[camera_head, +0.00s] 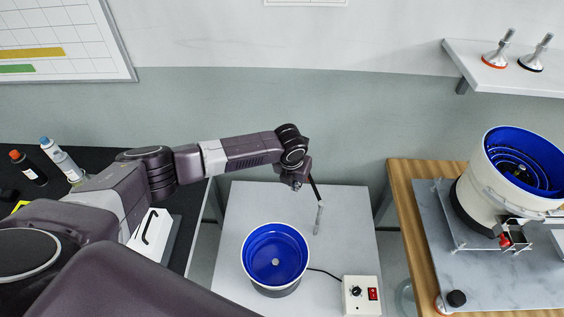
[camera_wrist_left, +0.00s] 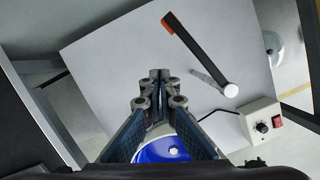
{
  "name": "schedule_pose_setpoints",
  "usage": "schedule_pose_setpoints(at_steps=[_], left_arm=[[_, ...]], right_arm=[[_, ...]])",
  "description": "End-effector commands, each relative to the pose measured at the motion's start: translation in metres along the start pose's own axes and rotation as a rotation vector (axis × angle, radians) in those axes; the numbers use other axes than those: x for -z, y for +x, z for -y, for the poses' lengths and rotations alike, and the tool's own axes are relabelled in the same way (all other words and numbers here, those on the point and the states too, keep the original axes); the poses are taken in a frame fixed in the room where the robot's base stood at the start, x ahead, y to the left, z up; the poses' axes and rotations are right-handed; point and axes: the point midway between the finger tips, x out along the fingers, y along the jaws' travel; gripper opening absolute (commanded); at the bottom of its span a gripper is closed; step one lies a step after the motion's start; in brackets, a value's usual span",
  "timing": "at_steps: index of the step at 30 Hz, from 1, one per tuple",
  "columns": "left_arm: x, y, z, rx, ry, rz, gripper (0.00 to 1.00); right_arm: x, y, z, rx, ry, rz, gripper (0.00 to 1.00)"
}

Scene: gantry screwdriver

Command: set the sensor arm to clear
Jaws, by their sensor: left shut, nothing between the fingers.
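The sensor arm (camera_head: 316,188) appears to be the thin black bar on a slim metallic post (camera_head: 318,220) on the light grey table. In the left wrist view the black bar (camera_wrist_left: 195,47) has an orange end at upper left and meets the pale post top at lower right. My left gripper (camera_head: 296,186) is just left of the bar in the head view and hides part of its far end. In the left wrist view my left gripper (camera_wrist_left: 159,76) is shut and empty, with a visible gap to the bar. My right gripper is not in view.
A blue-lined bowl (camera_head: 262,250) stands in front of the post. A control box (camera_head: 361,295) with a dial and red switch is at the table's right front. A wooden bench (camera_head: 407,215) at right carries a larger blue-lined bowl (camera_head: 490,200). Bottles (camera_head: 62,160) stand at far left.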

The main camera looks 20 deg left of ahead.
Motion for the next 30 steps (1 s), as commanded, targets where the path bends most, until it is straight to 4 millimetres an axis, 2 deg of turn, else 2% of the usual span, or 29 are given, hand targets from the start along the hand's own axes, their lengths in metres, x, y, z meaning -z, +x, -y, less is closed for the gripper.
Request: schedule_pose_setpoints(at_steps=[6, 8, 10, 13, 18, 22, 30], left_arm=[[-0.004, -0.029, -0.006, 0.002, 0.0, 0.004, 0.0], [-0.005, -0.039, -0.008, 0.002, 0.001, 0.004, 0.0], [-0.006, -0.051, -0.01, 0.001, 0.002, 0.005, 0.0], [-0.007, -0.07, -0.014, 0.002, 0.001, 0.005, 0.0], [-0.009, -0.09, -0.017, 0.001, 0.0, 0.002, 0.0], [-0.009, -0.097, -0.019, 0.0, 0.0, 0.001, 0.0], [-0.009, -0.098, -0.019, 0.001, 0.0, 0.0, 0.0]], right_arm=[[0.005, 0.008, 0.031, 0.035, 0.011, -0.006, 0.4], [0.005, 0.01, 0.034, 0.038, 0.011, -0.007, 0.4], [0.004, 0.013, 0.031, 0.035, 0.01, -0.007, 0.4], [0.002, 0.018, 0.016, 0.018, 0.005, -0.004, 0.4], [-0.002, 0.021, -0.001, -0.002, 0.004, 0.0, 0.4], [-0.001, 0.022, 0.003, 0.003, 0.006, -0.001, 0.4], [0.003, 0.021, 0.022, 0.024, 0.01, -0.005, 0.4]])
